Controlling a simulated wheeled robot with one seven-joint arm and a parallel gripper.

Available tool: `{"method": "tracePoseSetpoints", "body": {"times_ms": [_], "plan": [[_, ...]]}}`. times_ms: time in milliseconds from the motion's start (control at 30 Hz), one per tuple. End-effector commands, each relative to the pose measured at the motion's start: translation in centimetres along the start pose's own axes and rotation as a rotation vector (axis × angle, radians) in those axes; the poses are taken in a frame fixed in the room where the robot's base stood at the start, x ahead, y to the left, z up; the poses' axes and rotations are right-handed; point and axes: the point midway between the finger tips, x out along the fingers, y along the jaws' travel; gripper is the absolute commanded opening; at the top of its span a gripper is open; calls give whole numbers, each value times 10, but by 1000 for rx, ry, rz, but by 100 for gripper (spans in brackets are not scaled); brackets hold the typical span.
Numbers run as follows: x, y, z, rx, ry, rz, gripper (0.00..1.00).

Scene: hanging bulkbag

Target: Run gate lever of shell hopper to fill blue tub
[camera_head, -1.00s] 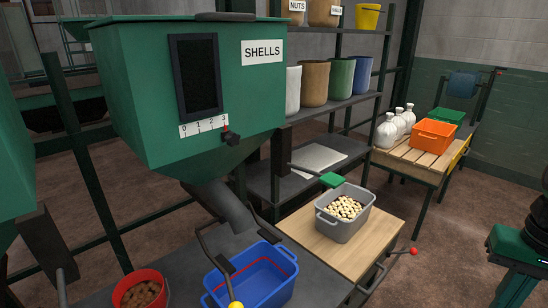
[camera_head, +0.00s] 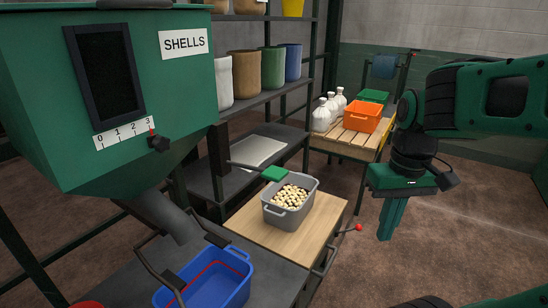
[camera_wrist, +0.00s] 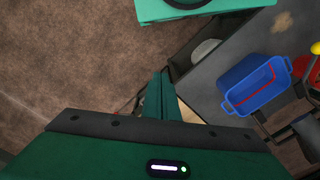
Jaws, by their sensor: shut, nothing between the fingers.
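The green shell hopper (camera_head: 110,90), labelled SHELLS, stands at the left with a grey spout (camera_head: 172,216) below it. The blue tub (camera_head: 232,285) sits on the dark bench under the spout area; a red line runs around its inside and no shells show in it. It also shows in the wrist view (camera_wrist: 258,88). Dark bent lever bars (camera_head: 158,268) hang beside the spout; a yellow ball knob (camera_wrist: 316,48) shows near the tub in the wrist view. My gripper (camera_head: 388,236) is shut and empty, pointing down, well right of the hopper and tub.
A grey bin of pale pieces (camera_head: 290,200) with a green scoop (camera_head: 274,174) stands on a wooden board. A red-knobbed handle (camera_head: 358,228) sticks out there. A slatted table holds an orange crate (camera_head: 362,116) and white jugs. Floor beneath my gripper is clear.

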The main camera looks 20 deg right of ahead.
Motion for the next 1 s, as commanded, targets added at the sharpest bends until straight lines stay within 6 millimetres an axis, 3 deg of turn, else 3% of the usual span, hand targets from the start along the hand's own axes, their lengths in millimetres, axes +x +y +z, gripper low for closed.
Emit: {"method": "tracePoseSetpoints", "body": {"times_ms": [100, 300, 600, 800, 1000], "plan": [[-36, -27, -38, -338, 5, -15, 0], [-102, -86, -93, -1007, 13, -29, 0], [-188, -181, -138, -1971, 0, -12, 0], [-221, -220, -146, -2368, -21, 7, 0], [-231, -230, -148, -2496, -32, 13, 0]]}}
